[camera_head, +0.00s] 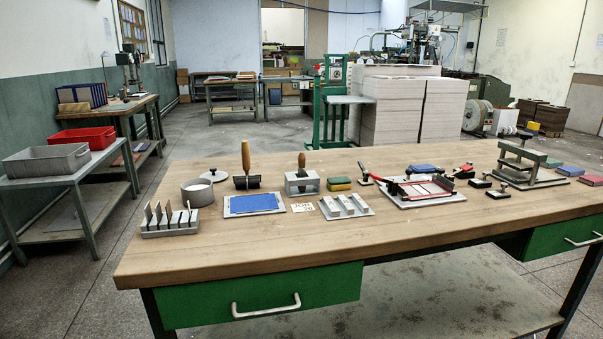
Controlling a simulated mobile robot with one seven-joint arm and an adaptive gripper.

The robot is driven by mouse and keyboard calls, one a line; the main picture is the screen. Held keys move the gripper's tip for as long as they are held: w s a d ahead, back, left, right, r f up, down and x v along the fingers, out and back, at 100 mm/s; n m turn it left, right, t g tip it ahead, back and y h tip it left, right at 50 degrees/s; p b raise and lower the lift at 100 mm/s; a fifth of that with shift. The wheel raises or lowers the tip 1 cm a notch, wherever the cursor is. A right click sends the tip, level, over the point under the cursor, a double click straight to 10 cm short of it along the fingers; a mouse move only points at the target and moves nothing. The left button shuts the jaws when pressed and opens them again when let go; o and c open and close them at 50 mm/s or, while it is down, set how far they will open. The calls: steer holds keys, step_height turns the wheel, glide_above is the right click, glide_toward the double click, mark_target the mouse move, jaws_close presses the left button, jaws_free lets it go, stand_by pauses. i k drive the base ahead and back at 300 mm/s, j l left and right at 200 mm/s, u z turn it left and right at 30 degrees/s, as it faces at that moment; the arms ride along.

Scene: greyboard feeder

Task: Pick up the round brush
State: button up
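I cannot tell for sure which thing is the round brush. Two upright wooden handles stand on the left half of the wooden bench. One is a short brown handle with a dark lower part (302,161), set in a grey metal block holder (289,187); its lower end is hidden in the holder. The other is a taller, lighter handle (246,156) above a wide black base (247,183), behind a blue pad (254,203). My gripper is not in view.
Around them on the bench (230,250) are a round grey pot (197,192), a slotted rack (169,222), a sponge (339,184), a grey three-block tray (346,206) and a red-and-white jig (419,189). The bench's front strip is clear. A side table with bins (47,163) stands left.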

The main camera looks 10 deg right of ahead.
mark_target(302, 160)
steer(key=i+j+z, duration=0.4)
steer(key=j+z, duration=0.2)
steer(key=i, duration=0.95)
